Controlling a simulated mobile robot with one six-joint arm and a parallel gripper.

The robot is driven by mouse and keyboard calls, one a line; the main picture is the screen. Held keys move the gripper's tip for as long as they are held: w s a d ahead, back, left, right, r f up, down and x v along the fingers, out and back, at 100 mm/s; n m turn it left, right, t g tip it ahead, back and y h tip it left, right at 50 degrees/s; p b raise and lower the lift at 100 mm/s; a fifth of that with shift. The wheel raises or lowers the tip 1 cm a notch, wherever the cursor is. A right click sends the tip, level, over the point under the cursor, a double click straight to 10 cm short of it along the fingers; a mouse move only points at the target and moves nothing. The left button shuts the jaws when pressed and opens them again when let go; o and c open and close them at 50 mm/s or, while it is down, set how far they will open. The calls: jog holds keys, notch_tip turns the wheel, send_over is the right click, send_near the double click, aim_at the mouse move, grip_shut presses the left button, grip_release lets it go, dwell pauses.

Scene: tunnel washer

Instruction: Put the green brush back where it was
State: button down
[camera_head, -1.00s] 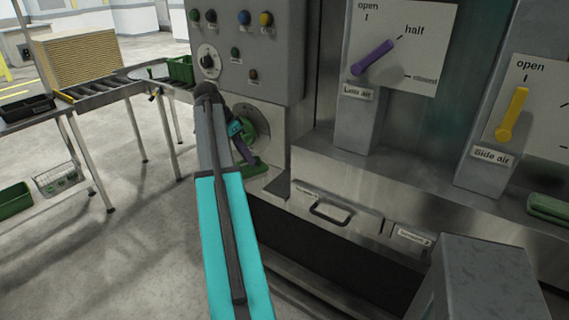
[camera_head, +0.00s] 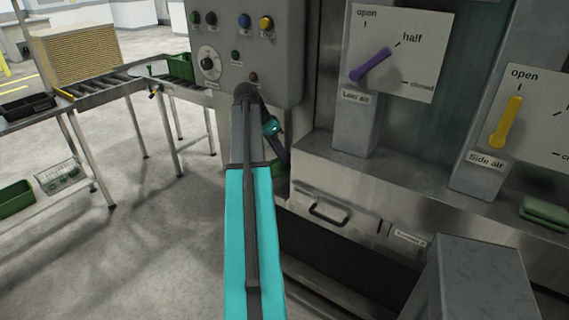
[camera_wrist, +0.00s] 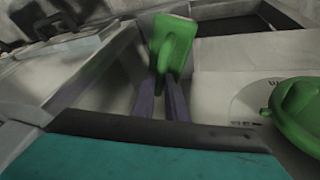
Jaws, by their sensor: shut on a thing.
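The green brush (camera_wrist: 174,40) is between the tips of my gripper's two purple fingers (camera_wrist: 163,80) in the wrist view. My gripper is shut on it. In the head view, the brush (camera_head: 279,168) shows only as a small green patch below my gripper (camera_head: 285,157), beside the lower front of the control cabinet. My arm hides part of it. I cannot tell whether the brush touches any surface.
A green dial knob (camera_wrist: 298,112) is close on the right in the wrist view. A purple lever (camera_head: 371,64) and a yellow lever (camera_head: 508,122) stand above the steel ledge. A folded-looking green item (camera_head: 545,213) lies at right. A drawer handle (camera_head: 328,214) juts out below.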

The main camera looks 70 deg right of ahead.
aim_at(285, 166)
jog(key=shift+s+d+p, duration=0.35)
jog(key=shift+s+p, duration=0.05)
jog(key=shift+s, duration=0.3)
jog(key=shift+f+p, duration=0.7)
jog(key=shift+f, duration=1.05)
jog(key=shift+f, duration=0.1)
jog(key=c, duration=1.8)
grip_release()
jog(key=shift+o, duration=0.2)
jog(key=shift+r, duration=0.2)
jog(key=b+v, duration=0.3)
jog(key=v, duration=0.9)
jog(key=shift+f, duration=0.1)
